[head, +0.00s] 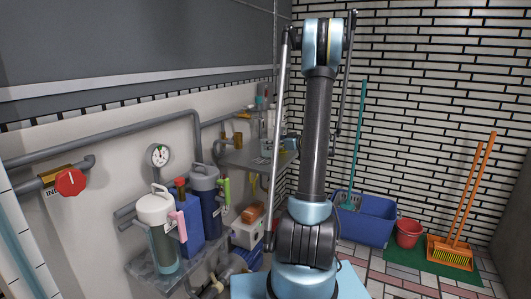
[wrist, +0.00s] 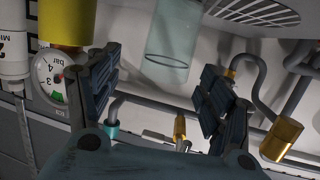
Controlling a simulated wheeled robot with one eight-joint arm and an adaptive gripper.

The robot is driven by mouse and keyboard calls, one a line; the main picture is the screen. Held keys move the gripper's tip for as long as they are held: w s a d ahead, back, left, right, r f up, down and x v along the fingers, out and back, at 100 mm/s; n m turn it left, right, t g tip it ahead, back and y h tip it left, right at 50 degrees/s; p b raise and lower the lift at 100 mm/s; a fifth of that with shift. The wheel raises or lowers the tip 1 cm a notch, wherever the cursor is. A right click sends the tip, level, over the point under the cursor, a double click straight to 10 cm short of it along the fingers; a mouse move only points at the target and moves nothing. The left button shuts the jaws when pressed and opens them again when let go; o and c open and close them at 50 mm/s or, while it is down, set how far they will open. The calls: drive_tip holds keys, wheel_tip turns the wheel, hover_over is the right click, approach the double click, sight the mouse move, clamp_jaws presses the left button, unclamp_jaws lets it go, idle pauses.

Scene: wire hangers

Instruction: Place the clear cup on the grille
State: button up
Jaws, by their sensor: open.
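In the wrist view a clear cup (wrist: 168,55), greenish and see-through, shows at the top middle, its round rim toward the bottom of the picture. My gripper (wrist: 160,64) is open, with one dark finger on each side of the picture and the cup seen between and beyond the fingertips. No contact between them shows. A slotted grille (wrist: 255,10) is in a pale surface at the top right of the wrist view, to the right of the cup and partly cut off. I cannot make out the cup, the grille or my gripper in the head view.
Pipes with brass fittings (wrist: 281,138) run behind the right finger in the wrist view. A pressure gauge (wrist: 50,76) is at left. In the head view a cluttered shelf (head: 246,160) is on the left wall, above canisters (head: 160,230). A blue tub (head: 370,222) stands on the floor.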

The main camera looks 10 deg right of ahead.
drive_tip(key=x, duration=0.4)
drive_tip(key=shift+a+r, duration=0.15)
drive_tip(key=shift+a, duration=0.15)
drive_tip(key=shift+c, duration=0.6)
drive_tip(key=c, duration=0.8)
drive_tip(key=shift+r, duration=0.1)
drive_tip(key=shift+c, duration=0.2)
